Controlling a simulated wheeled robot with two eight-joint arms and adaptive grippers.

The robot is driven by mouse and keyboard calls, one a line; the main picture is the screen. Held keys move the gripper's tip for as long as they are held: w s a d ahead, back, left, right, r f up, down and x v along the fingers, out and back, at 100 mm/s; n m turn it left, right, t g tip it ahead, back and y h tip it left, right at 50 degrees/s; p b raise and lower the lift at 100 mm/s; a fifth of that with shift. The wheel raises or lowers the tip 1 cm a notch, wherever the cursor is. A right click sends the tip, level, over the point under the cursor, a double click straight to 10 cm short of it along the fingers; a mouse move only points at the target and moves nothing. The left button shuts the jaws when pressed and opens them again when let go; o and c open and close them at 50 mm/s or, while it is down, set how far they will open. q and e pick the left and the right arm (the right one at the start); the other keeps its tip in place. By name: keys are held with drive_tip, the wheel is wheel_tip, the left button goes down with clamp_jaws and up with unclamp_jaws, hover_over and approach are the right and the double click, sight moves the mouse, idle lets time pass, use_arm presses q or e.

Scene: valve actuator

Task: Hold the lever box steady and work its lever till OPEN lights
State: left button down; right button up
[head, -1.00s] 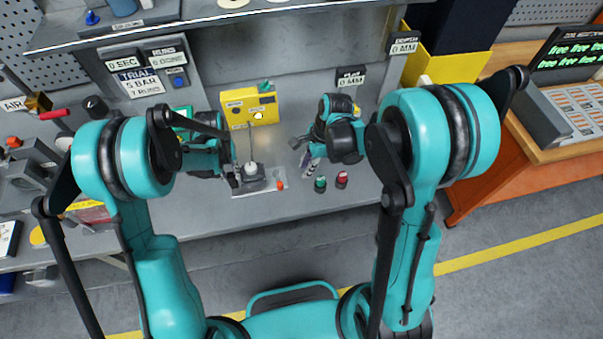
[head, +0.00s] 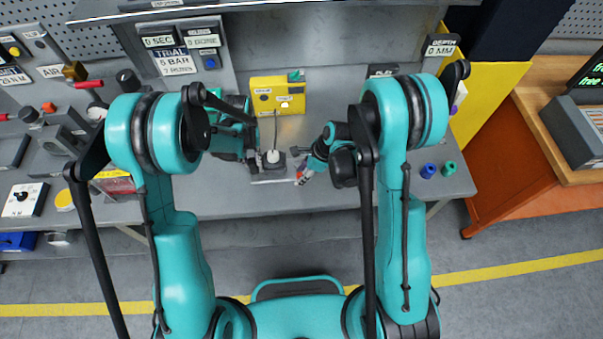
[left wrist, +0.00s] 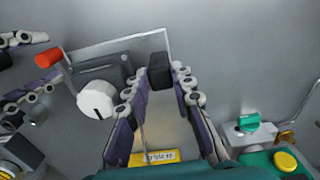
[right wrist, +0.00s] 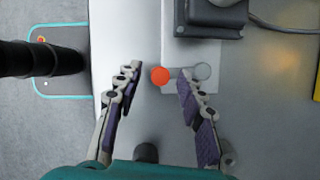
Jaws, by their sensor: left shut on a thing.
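The lever box (head: 272,158) is a small dark box with a white round knob, on a pale plate on the bench. In the left wrist view its marked white knob (left wrist: 97,100) faces me. The lever's orange tip (right wrist: 160,76) sticks out beside the box. My left gripper (head: 257,163) is at the box's left side. Its fingers (left wrist: 158,92) are shut on a black block of the box. My right gripper (right wrist: 160,72) is open, with the orange tip between its fingers, apparently untouched. A yellow lamp box (head: 277,97) stands behind, one lamp glowing pale; its labels are unreadable.
A cable (head: 275,128) runs from the yellow box to the lever box. Blue (head: 428,170) and green (head: 449,168) cylinders stand right of my right arm. A green part with a yellow button (left wrist: 285,161) is near my left gripper. Gauges and switches crowd the bench's left.

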drive_tip(key=shift+a+f, duration=0.1)
drive_tip(key=shift+f, duration=0.2)
clamp_jaws()
